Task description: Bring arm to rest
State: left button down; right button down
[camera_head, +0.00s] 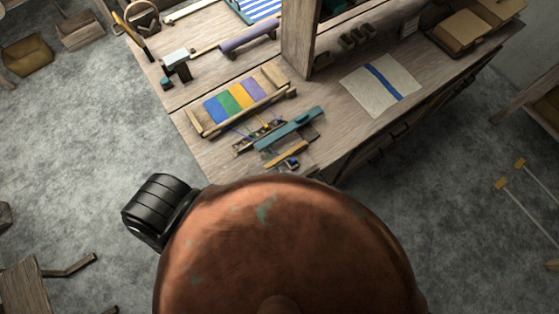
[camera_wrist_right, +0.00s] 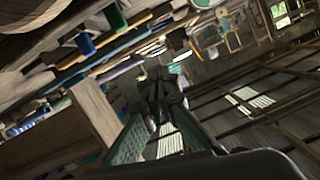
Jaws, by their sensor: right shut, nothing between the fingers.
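In the right wrist view my right gripper (camera_wrist_right: 162,92) points away from the camera, with its long dark green fingers closed together at the tips. Nothing shows between them. The background there is tilted, and the fingers stand out against beams and a far wall. In the head view neither gripper shows. My left gripper is in no view.
In the head view a wooden bench (camera_head: 215,155) carries a small frame with coloured woven bands (camera_head: 240,100), a teal tool (camera_head: 290,128), a purple roll (camera_head: 249,38) and a cloth with a blue stripe (camera_head: 381,83). Open grey floor (camera_head: 90,150) lies left of the bench.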

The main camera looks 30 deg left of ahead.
jog(key=shift+s+d+r, duration=0.2)
jog(key=shift+s+d, duration=0.05)
jog(key=shift+d, duration=0.25)
